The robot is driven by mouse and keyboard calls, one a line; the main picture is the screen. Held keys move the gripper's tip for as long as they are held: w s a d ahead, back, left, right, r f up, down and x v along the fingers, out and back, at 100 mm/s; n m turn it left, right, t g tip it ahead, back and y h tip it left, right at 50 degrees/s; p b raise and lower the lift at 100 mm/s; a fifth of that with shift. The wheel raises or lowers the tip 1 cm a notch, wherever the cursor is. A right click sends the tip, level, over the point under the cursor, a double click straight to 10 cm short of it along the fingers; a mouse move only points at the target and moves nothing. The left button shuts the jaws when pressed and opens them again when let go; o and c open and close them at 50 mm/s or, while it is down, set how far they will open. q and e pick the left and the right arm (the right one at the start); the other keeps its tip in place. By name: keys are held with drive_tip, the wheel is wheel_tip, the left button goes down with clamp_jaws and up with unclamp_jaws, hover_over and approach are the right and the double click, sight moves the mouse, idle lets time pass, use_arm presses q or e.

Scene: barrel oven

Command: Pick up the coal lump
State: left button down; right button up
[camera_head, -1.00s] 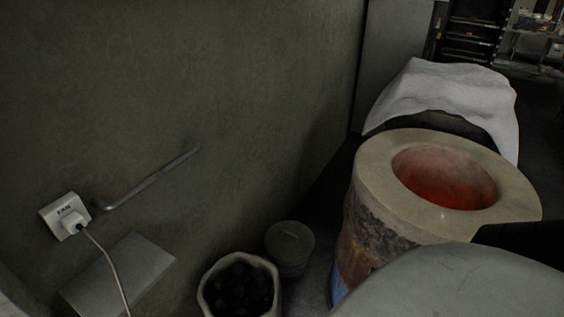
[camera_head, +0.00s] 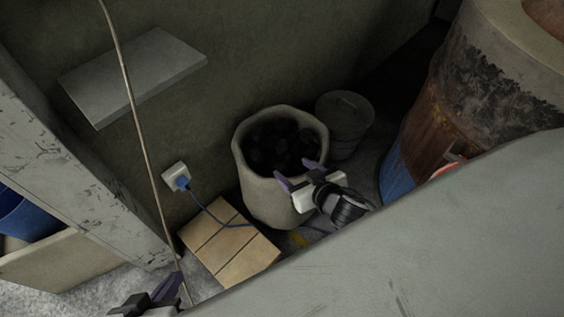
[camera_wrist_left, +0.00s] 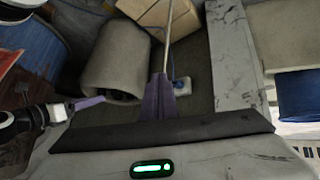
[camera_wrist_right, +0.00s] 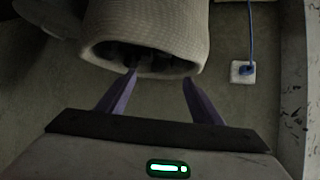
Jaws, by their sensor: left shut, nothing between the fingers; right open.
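Dark coal lumps (camera_head: 280,142) fill a pale, rough-walled bin (camera_head: 262,200) by the wall in the head view; single lumps are hard to make out. The right wrist view shows the bin (camera_wrist_right: 150,22) with its mouth and dark lumps (camera_wrist_right: 125,53) just beyond the fingers. My right gripper (camera_head: 295,172) is open and empty at the bin's near rim; its fingers also show in the right wrist view (camera_wrist_right: 160,80). My left gripper (camera_head: 170,288) is low at the left, shut and empty, away from the bin; its closed fingers show in the left wrist view (camera_wrist_left: 158,92).
A lidded grey can (camera_head: 345,125) stands close right of the bin. The rusty barrel oven (camera_head: 455,90) is further right. A wooden box (camera_head: 232,245), a socket with a blue plug (camera_head: 177,178) and a hanging cord (camera_head: 135,100) lie left. A grey surface (camera_head: 450,240) fills the foreground.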

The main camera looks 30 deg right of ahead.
use_arm(q)
wheel_tip(320, 180, down, 4)
drive_tip(key=d+b, duration=0.1)
drive_tip(key=b, duration=0.4)
use_arm(e)
drive_tip(key=t, duration=0.1)
approach(284, 146)
drive_tip(key=shift+m+h, duration=0.3)
drive_tip(key=w, duration=0.1)
drive_tip(key=w+f+b, duration=0.1)
drive_tip(key=w+a+f, duration=0.1)
drive_tip(key=w, duration=0.1)
drive_tip(key=shift+f, duration=0.25)
drive_tip(key=b+x, duration=0.2)
drive_tip(key=x, duration=0.2)
drive_tip(key=shift+d+f+b, duration=0.1)
drive_tip(key=shift+d+b, duration=0.2)
drive_tip(key=shift+b, duration=0.1)
drive_tip(key=shift+w+f, duration=0.2)
drive_tip(key=shift+w, duration=0.3)
use_arm(q)
drive_tip(key=d+r+h, duration=0.1)
drive_tip(key=d+r+t+h, duration=0.1)
drive_tip(key=d+r, duration=0.1)
drive_tip(key=shift+w+r, duration=0.15)
drive_tip(key=shift+w, duration=0.25)
use_arm(e)
drive_tip(key=c, duration=1.1)
